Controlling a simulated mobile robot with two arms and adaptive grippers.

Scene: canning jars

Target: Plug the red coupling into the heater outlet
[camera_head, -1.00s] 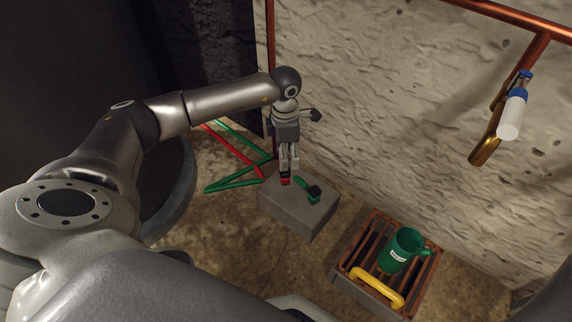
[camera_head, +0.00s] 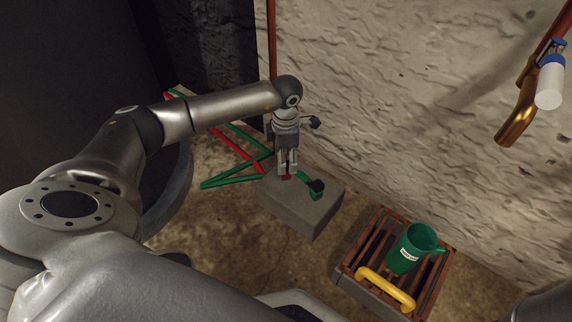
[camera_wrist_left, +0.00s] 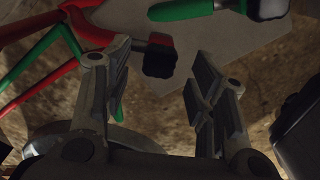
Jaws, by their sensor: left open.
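The red coupling (camera_head: 287,177) lies on the grey block (camera_head: 310,212), mostly covered by my gripper in the head view. In the left wrist view, the red coupling (camera_wrist_left: 160,39) has a black end, and a red hose lies to its left. My left gripper (camera_head: 288,172) points down over the coupling. In the left wrist view, my left gripper (camera_wrist_left: 155,70) has its fingers spread with nothing between the tips; the coupling's black end shows just beyond them. I cannot identify the heater outlet. My right gripper is not in view.
A green coupling (camera_head: 309,182) with a black end lies on the block close to the red one. Red and green hoses (camera_head: 228,182) run behind. A slatted crate (camera_head: 345,262) holds a green jug (camera_head: 410,250) and a yellow handle-shaped piece (camera_head: 385,289). A stone wall with a copper tap (camera_head: 518,118) stands at right.

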